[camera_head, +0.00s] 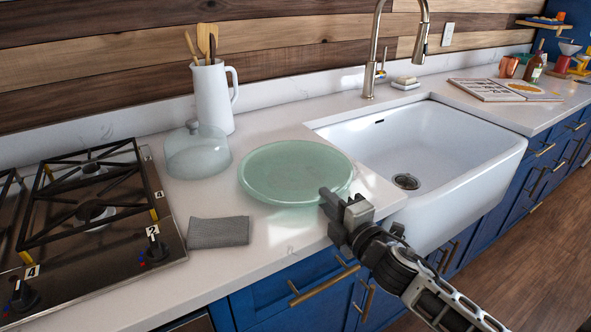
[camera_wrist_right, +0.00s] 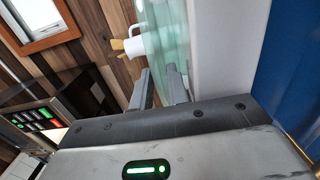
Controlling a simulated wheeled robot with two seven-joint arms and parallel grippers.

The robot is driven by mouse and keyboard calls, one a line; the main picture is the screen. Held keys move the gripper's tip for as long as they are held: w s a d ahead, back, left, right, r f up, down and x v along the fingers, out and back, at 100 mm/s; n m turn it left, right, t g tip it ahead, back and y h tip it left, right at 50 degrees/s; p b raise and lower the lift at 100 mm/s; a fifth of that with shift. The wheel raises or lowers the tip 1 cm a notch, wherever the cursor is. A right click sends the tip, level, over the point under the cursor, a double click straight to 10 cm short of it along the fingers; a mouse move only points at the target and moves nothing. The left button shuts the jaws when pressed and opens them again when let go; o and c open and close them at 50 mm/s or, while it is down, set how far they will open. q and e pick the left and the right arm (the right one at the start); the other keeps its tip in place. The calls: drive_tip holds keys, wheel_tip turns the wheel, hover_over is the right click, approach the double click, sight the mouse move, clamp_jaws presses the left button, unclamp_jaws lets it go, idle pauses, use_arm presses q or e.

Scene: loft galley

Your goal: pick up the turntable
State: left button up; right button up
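The turntable (camera_head: 295,170) is a round, pale green glass disc on the white counter, left of the sink. It also shows in the right wrist view (camera_wrist_right: 166,35), seen nearly edge-on. My right gripper (camera_head: 338,200) is at the disc's front right rim. In the right wrist view the two fingers (camera_wrist_right: 160,84) stand apart with a gap between them, and the glass edge is just beyond or between their tips. I cannot tell whether they touch it. The turntable's underside is hidden. My left gripper is not in view.
A glass dome (camera_head: 197,152) and a white pitcher with utensils (camera_head: 212,98) stand left and behind. A grey folded cloth (camera_head: 218,232) lies front left, beside the gas hob (camera_head: 95,220). The sink (camera_head: 425,150) and tap (camera_head: 372,60) are to the right.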

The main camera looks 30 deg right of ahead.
clamp_jaws()
drive_tip(key=shift+r, duration=0.1)
drive_tip(key=shift+r, duration=0.1)
